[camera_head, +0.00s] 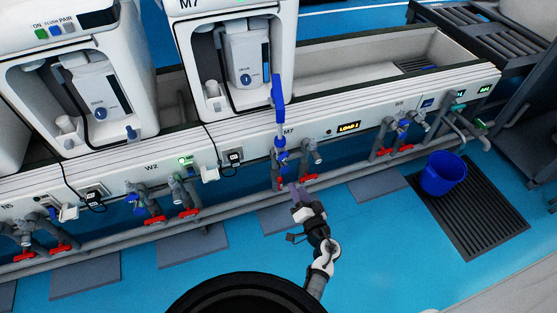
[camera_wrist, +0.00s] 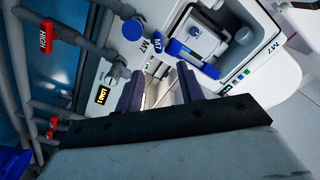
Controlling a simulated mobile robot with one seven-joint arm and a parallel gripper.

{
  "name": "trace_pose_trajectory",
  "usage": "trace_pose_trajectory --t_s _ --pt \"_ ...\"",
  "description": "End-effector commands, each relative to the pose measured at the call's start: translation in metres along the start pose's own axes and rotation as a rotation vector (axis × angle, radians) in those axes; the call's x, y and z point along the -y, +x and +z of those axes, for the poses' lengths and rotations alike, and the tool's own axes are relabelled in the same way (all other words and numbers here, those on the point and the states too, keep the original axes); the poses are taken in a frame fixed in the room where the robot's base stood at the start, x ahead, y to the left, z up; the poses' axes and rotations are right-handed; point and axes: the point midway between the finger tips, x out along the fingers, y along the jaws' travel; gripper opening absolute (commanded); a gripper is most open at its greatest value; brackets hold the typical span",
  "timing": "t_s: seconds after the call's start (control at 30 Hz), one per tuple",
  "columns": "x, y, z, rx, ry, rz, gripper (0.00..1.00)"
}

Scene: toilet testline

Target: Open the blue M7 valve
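The blue M7 valve (camera_head: 281,156) is on the pipework below the M7 label, under the M7 machine (camera_head: 235,60). A long blue upright piece (camera_head: 277,95) stands above it; I cannot tell if they are joined. In the wrist view, a round blue knob (camera_wrist: 133,28) lies just beyond the left finger, beside an M7 label. My gripper (camera_head: 297,188) is just below and slightly right of the valve in the head view. In the wrist view its fingers (camera_wrist: 160,85) are apart with nothing visible between them. They appear clear of the knob.
Red-handled valves (camera_head: 308,177) sit close by on the same pipes; a red handle marked HIGH (camera_wrist: 62,35) shows in the wrist view. A blue bucket (camera_head: 443,173) stands on a dark floor grate (camera_head: 480,215) at right. Blue floor in front is mostly clear.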

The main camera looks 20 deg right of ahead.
Motion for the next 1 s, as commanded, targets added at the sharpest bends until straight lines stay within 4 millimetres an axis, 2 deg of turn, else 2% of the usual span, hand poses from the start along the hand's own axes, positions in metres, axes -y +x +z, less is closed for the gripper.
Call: trace_pose_trajectory --t_s 0.13,0.27,0.37,0.8,1.0 --pt "-0.005 -0.004 -0.003 0.003 0.093 0.009 0.38" --pt "-0.006 0.003 -0.003 0.006 0.112 0.009 0.38" --pt "-0.006 0.017 -0.003 0.006 0.111 0.008 0.38" --pt "-0.007 0.106 -0.002 0.005 0.109 0.007 0.38" --pt "-0.007 0.128 -0.001 0.006 0.111 0.010 0.38"
